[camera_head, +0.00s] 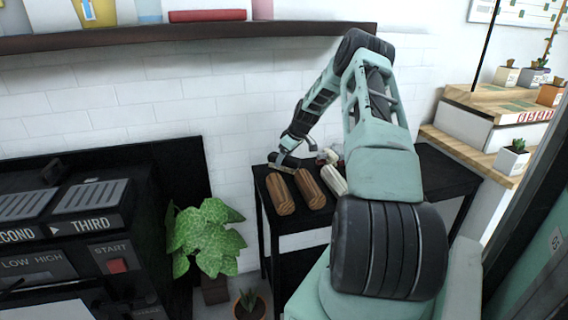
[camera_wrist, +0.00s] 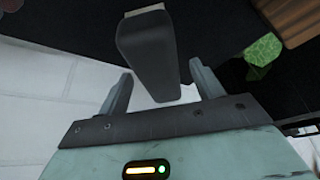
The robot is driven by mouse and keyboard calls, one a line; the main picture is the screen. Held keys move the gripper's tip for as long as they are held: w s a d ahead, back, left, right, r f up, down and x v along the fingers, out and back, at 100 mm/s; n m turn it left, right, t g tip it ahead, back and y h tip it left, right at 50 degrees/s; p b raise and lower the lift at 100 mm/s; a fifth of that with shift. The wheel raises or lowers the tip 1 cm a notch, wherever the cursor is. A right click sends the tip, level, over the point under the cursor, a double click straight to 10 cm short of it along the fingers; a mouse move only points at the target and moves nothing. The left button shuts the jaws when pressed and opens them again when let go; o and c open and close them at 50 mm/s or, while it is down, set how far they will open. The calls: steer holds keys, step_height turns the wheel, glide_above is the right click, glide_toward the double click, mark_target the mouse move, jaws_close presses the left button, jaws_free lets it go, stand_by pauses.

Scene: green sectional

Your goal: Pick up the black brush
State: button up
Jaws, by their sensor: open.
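The black brush (camera_wrist: 150,60) shows large in the wrist view, a dark block with a pale edge at its far end. It lies between the two fingers of my gripper (camera_wrist: 160,72), with a gap to each finger in the picture. The fingers are open and I see no grip on the brush. In the head view my gripper (camera_head: 284,160) is low over the back left part of the black table (camera_head: 450,178). The brush is small and hard to make out there, partly hidden by the gripper.
Two brown wooden logs (camera_head: 280,194) (camera_head: 309,188) and a whitish ridged piece (camera_head: 333,180) lie close to my gripper. A white brick wall (camera_head: 240,100) stands behind the table. A leafy plant (camera_head: 205,237) stands to the left, and a dark shelf (camera_head: 180,34) runs above.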

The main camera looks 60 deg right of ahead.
steer(key=shift+w+f, duration=0.25)
steer(key=shift+f, duration=0.2)
steer(key=shift+f, duration=0.25)
stand_by(0.4)
steer(key=c, duration=1.2)
step_height(320, 180, up, 10)
steer(key=shift+r, duration=0.25)
